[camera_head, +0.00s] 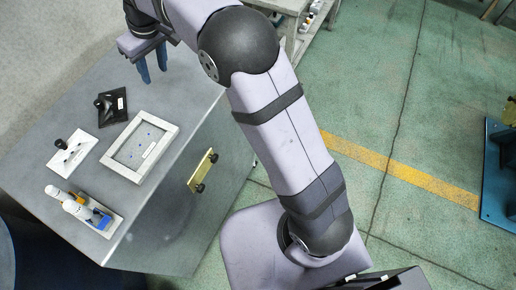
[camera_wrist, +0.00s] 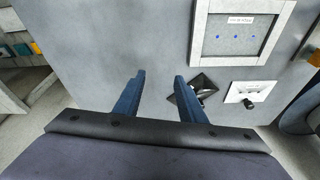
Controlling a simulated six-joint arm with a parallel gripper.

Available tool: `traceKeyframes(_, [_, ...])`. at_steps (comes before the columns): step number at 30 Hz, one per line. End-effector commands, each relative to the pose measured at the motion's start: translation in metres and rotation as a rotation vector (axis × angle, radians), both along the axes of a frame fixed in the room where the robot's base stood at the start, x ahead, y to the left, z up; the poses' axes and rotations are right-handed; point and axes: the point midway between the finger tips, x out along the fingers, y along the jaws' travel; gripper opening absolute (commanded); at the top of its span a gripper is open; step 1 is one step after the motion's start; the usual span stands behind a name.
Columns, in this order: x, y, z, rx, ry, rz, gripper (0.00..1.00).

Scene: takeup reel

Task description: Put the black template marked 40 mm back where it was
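A black template (camera_head: 112,107) with a knob and a small pale label lies on the grey cabinet top, behind the framed panel; it also shows in the wrist view (camera_wrist: 203,86), partly behind my right finger. Its label is too small to read. A light-framed panel (camera_head: 168,136) with blue dots and a label strip lies in front of it; the frame also shows in the wrist view (camera_wrist: 199,30). No template lies inside the frame. My gripper (camera_head: 154,72) is above the far part of the cabinet top. In the wrist view its fingers (camera_wrist: 159,82) are apart and empty.
A white template (camera_head: 79,149) with a black knob lies left of the frame. A tray (camera_head: 105,230) with bottles and a blue item is at the near left. A yellowish plate (camera_head: 203,170) with black knobs is on the cabinet's side. The cabinet top (camera_head: 192,93) right of the frame is bare.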

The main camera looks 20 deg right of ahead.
Motion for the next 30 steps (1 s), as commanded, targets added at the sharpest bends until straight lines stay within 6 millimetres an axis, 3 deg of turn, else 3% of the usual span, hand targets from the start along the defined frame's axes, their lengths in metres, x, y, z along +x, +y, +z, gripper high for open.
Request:
traceKeyframes(1, [-0.011, -0.024, -0.003, -0.009, 0.016, -0.047, 0.37])
traceKeyframes(6, [-0.056, -0.092, -0.021, -0.037, 0.068, -0.188, 0.37])
traceKeyframes(11, [-0.114, -0.148, -0.042, -0.06, 0.118, -0.32, 0.37])
traceKeyframes(15, [-0.172, -0.186, -0.062, -0.078, 0.163, -0.425, 0.37])
traceKeyframes(21, [-0.242, -0.218, -0.087, -0.094, 0.211, -0.537, 0.37])
traceKeyframes(24, [-0.265, -0.225, -0.096, -0.099, 0.227, -0.569, 0.37])
traceKeyframes(30, [-0.284, -0.23, -0.103, -0.103, 0.239, -0.596, 0.37])
